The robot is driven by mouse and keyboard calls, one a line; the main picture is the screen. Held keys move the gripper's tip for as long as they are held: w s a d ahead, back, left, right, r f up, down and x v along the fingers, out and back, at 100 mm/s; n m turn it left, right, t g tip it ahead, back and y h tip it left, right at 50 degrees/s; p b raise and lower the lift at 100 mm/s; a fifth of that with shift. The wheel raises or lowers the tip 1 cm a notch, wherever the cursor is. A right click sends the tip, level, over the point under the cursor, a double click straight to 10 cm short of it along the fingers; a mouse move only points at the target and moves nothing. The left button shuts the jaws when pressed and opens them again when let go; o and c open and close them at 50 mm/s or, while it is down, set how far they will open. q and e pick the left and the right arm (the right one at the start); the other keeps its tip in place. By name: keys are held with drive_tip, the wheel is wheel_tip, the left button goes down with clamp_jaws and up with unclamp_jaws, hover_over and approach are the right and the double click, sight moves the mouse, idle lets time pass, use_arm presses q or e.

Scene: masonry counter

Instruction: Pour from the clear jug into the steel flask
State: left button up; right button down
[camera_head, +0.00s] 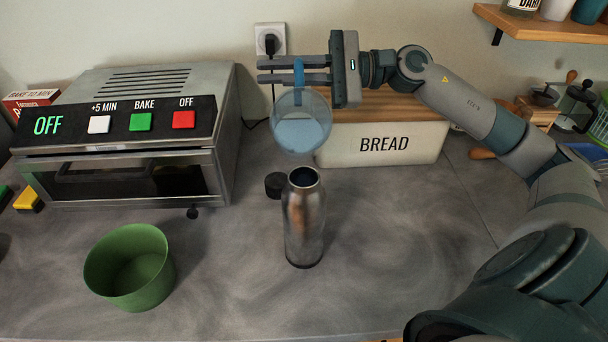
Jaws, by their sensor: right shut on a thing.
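The clear jug (301,121) is round and see-through, with a blue handle at its top and light bluish contents inside. My right gripper (292,71) is shut on the blue handle and holds the jug up above the counter. The jug looks tilted, its body hanging over and a little behind the flask. The steel flask (304,220) stands upright on the counter with its mouth open. The jug and the flask are apart. No stream shows between them. My left gripper is not in view.
A black cap (274,185) lies behind the flask. A green bowl (129,267) stands at the front left and a toaster oven (130,135) at the back left. A white bread bin (383,144) stands behind, right of the jug. The counter (400,250) right of the flask is clear.

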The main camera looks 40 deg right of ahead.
sight(299, 114)
drive_tip(key=shift+w+d+f+m+b, duration=0.1)
drive_tip(key=shift+f+m+b, duration=0.1)
drive_tip(key=shift+f, duration=0.15)
drive_tip(key=shift+w+f+m+b, duration=0.1)
drive_tip(key=shift+f+b, duration=0.1)
drive_tip(key=shift+f, duration=0.1)
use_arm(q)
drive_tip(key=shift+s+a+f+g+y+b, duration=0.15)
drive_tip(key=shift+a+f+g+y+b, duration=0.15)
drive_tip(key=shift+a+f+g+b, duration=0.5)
use_arm(e)
drive_tip(key=w+d+f+m, duration=0.2)
drive_tip(key=w+f+m, duration=0.2)
drive_tip(key=f+m, duration=0.2)
drive_tip(key=shift+d+m, duration=0.2)
drive_tip(key=shift+m, duration=0.9)
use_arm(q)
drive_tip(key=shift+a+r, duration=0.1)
use_arm(e)
drive_tip(key=shift+f, duration=0.15)
